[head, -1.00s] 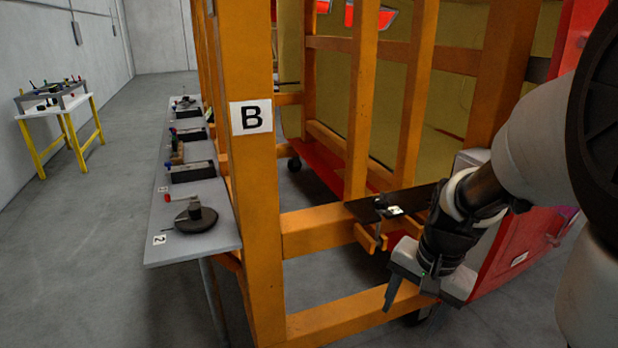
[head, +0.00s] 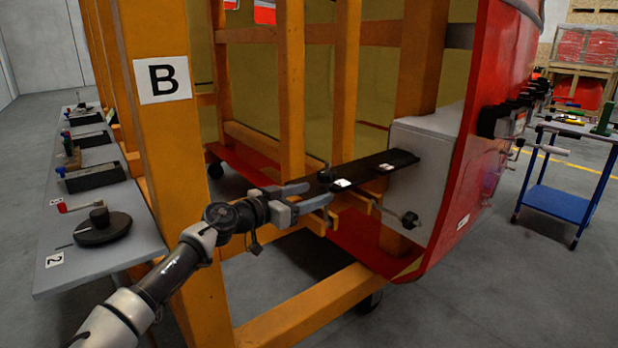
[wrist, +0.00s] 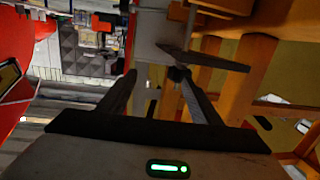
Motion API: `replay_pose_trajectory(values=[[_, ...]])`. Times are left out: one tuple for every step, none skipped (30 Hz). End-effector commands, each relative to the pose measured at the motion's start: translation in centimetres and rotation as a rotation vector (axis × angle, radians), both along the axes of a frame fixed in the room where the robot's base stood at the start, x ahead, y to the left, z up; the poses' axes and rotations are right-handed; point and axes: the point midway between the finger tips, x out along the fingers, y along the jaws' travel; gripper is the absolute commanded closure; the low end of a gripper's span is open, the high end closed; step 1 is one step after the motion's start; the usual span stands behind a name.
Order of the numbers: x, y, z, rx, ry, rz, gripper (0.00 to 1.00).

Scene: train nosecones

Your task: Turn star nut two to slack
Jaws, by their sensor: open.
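A dark knob (head: 325,178) sits at the left end of a black plate (head: 382,166) on the orange frame. A second dark knob (head: 410,220) is on a rod from the grey box (head: 425,160) of the red nosecone. I cannot tell which is star nut two; their tags are too small to read. My gripper (head: 318,194) is open and empty, its fingers pointing right beside the plate's left end. In the wrist view my gripper (wrist: 157,74) has its fingers spread, with a dark knob (wrist: 178,73) near the right fingertip. Whether they touch is unclear.
An orange post marked B (head: 163,80) stands close to my arm. A grey bench (head: 60,225) at left holds a black disc (head: 102,228) and trays. Orange brackets (head: 318,222) lie under the plate. A blue cart (head: 565,185) stands at right. Open floor lies in front.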

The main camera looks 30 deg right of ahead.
Motion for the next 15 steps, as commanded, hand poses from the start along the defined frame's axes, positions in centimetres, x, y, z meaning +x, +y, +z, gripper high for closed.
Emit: replay_pose_trajectory(values=[[1.0, 1.1, 0.3, -0.041, -0.012, 0.027, 0.42], [1.5, 1.6, 0.6, -0.058, -0.02, 0.041, 0.42], [1.9, 2.1, 0.9, -0.073, -0.029, 0.054, 0.42], [2.1, 2.3, 1.1, -0.082, -0.034, 0.06, 0.42], [2.3, 2.4, 1.3, -0.087, -0.038, 0.065, 0.42], [2.4, 2.4, 1.4, -0.091, -0.04, 0.068, 0.42], [2.5, 2.2, 1.4, -0.092, -0.041, 0.068, 0.42], [2.6, 1.9, 1.4, -0.091, -0.041, 0.068, 0.42], [2.7, 1.4, 1.4, -0.09, -0.04, 0.066, 0.42], [2.8, 0.9, 1.4, -0.09, -0.04, 0.065, 0.42], [2.9, 0.4, 1.4, -0.09, -0.039, 0.065, 0.42], [3.0, -0.4, 1.4, -0.09, -0.038, 0.064, 0.42], [3.1, -1.0, 1.4, -0.089, -0.038, 0.064, 0.42], [3.3, -1.6, 1.3, -0.088, -0.039, 0.063, 0.42], [3.6, -2.5, 1.3, -0.088, -0.039, 0.064, 0.42]])
